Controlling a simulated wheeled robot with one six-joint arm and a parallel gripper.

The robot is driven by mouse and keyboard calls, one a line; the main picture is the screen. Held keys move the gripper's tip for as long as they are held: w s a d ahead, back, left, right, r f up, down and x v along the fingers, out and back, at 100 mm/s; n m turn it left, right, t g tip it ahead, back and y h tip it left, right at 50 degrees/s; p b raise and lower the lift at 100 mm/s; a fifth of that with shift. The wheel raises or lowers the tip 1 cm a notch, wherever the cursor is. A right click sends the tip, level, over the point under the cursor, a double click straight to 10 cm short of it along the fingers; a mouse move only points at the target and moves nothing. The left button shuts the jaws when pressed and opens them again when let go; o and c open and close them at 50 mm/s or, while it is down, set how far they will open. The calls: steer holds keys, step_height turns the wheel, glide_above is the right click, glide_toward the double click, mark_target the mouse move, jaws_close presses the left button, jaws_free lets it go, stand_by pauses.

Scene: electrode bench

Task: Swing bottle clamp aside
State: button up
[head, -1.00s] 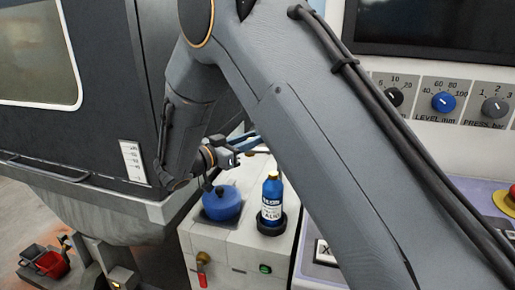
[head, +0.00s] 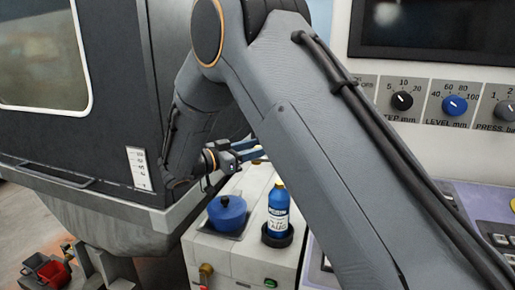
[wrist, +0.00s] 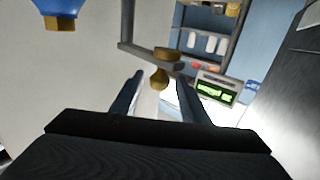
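In the wrist view a grey bracket (wrist: 125,28) with a brass-coloured knob (wrist: 159,78) hangs ahead of me; it looks like the bottle clamp. My gripper (wrist: 160,76) is open, one blue finger on each side of the knob; I cannot tell whether either touches it. In the head view my gripper (head: 246,151) is small, beyond the blue bottle (head: 278,212), which stands upright in a black ring holder (head: 277,238). The clamp cannot be made out there. A blue part with a brass end (wrist: 60,14) shows at the wrist view's upper left.
A blue lidded pot (head: 227,213) sits left of the bottle on the white cabinet (head: 225,258). A dark cabinet (head: 110,130) stands close on the left, a dial panel (head: 430,98) on the right. Shelves (wrist: 208,30) and a green-lit display (wrist: 213,90) lie beyond my gripper.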

steer(key=b+v, duration=0.2)
steer(key=v, duration=0.6)
steer(key=shift+w, duration=0.1)
